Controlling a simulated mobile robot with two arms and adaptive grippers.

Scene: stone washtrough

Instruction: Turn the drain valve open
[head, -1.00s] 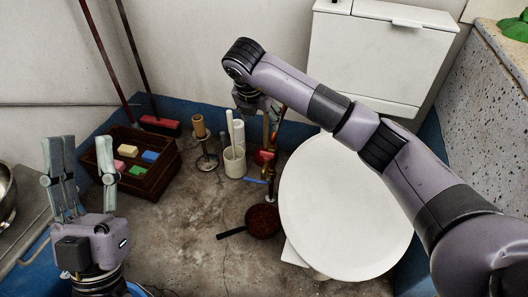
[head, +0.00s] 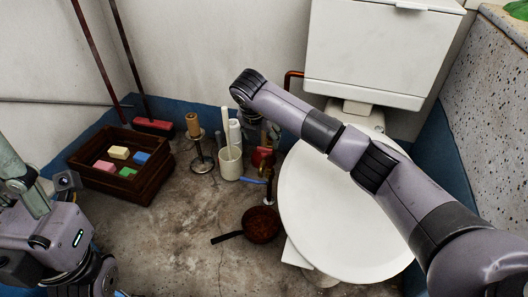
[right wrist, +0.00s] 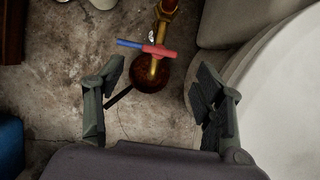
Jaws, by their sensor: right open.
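The drain valve shows best in the right wrist view, as a bar handle (right wrist: 160,51), red at one end and blue at the other, across a brass pipe (right wrist: 164,14). My right gripper (right wrist: 164,76) is open and empty. In the right wrist view the handle lies ahead between its spread fingers, apart from them. In the head view my right gripper (head: 262,131) is partly hidden behind its own arm. My left gripper (head: 24,190) is cut by the left edge.
A brown pan (head: 261,225) sits on the floor below the valve. A wooden crate (head: 139,189) with coloured blocks stands farther left.

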